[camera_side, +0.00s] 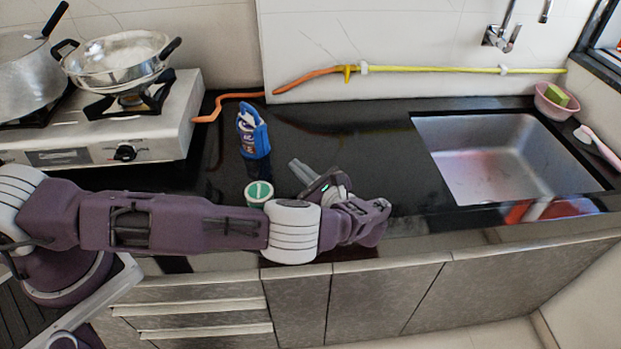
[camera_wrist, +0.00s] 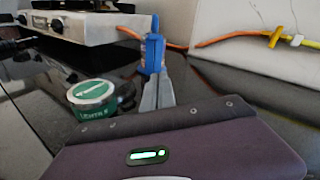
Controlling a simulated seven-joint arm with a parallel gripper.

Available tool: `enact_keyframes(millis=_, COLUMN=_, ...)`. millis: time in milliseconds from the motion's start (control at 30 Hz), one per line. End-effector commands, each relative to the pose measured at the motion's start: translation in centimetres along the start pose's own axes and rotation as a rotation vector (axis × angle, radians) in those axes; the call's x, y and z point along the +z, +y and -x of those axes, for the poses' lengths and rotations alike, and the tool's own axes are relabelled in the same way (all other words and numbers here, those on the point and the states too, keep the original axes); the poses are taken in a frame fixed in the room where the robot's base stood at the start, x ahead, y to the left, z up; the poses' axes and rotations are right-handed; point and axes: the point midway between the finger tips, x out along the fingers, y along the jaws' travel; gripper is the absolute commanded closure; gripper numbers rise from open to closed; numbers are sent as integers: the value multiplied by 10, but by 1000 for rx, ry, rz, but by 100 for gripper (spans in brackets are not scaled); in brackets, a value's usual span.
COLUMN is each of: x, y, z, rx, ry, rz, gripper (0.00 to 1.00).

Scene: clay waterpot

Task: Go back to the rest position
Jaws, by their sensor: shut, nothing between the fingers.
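My gripper (camera_side: 299,168) is over the black counter (camera_side: 340,145), right of the blue bottle and the green can in the side view. Its grey fingers are shut together and empty. In the wrist view the gripper (camera_wrist: 160,82) points toward the blue bottle (camera_wrist: 153,55), which stands beyond the fingertips. The green can with a white-marked lid (camera_wrist: 92,97) is left of the fingers. In the side view the blue bottle (camera_side: 252,135) stands upright, and the can (camera_side: 259,192) is partly hidden behind my arm. No clay pot shows.
A stove (camera_side: 160,130) with a steel pan (camera_side: 118,60) and a pot (camera_side: 28,70) stands at left. A sink (camera_side: 510,160) is at right, with a pink bowl (camera_side: 552,101) behind it. An orange-yellow hose (camera_side: 430,69) runs along the wall. The counter between bottle and sink is mostly clear.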

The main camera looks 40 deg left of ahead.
Motion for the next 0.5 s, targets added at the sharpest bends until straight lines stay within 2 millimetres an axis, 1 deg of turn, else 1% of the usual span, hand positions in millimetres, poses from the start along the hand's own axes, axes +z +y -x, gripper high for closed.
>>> enact_keyframes(millis=33, x=-1, y=-1, z=11, rx=-2, ry=3, rz=0, gripper=100)
enact_keyframes(millis=133, x=-1, y=-1, z=29, rx=-2, ry=3, rz=-1, gripper=100)
enact_keyframes(millis=200, x=0, y=0, z=38, rx=-1, ry=2, rz=-1, gripper=100)
enact_keyframes(millis=333, x=2, y=-1, z=45, rx=13, ry=8, rz=6, gripper=100)
enact_keyframes(millis=367, x=7, y=-2, z=44, rx=34, ry=17, rz=19, gripper=100)
enact_keyframes(millis=433, x=28, y=-6, z=35, rx=131, ry=67, rz=82, gripper=100)
enact_keyframes(millis=467, x=41, y=-8, z=29, rx=192, ry=100, rz=124, gripper=100)
enact_keyframes(millis=500, x=61, y=-9, z=21, rx=288, ry=154, rz=190, gripper=100)
